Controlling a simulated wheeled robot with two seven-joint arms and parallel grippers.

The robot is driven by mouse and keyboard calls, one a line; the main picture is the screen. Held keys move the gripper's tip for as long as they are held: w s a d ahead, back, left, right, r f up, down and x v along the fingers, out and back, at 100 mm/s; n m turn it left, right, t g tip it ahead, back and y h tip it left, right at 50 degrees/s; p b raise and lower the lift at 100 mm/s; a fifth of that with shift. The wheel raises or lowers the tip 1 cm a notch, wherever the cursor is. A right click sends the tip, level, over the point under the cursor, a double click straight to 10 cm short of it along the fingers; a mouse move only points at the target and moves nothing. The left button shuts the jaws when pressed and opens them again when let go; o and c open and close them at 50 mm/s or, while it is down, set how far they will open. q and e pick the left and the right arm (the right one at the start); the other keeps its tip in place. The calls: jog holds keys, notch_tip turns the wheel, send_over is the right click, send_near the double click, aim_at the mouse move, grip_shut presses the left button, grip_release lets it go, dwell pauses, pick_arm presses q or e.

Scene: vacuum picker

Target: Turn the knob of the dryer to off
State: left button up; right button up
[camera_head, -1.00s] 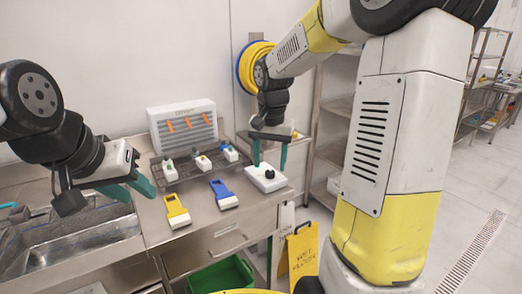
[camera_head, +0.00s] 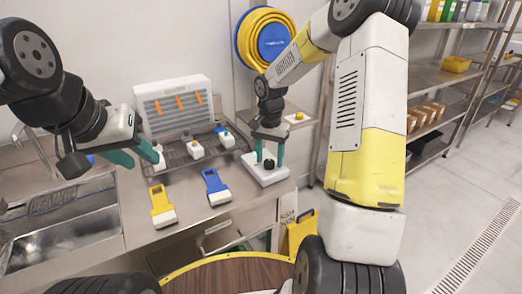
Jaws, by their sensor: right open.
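A white box (camera_head: 265,176) with a round black knob (camera_head: 269,164) on its top sits at the right end of the steel counter; it looks like the dryer. My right gripper (camera_head: 269,160) points down over it, open, with its green fingers apart on either side of the knob. I cannot tell whether they touch the knob, and its setting is too small to read. My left gripper (camera_head: 136,158) is open and empty above the counter at the left, away from the box.
A white panel with orange marks (camera_head: 173,105) stands at the back, behind a dark rack (camera_head: 178,158) with small white devices. A yellow tool (camera_head: 161,206) and a blue tool (camera_head: 215,187) lie in front. A sink (camera_head: 60,230) is at the left. Shelves (camera_head: 440,78) stand at the right.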

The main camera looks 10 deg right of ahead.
jog(key=shift+f, duration=0.4)
grip_shut()
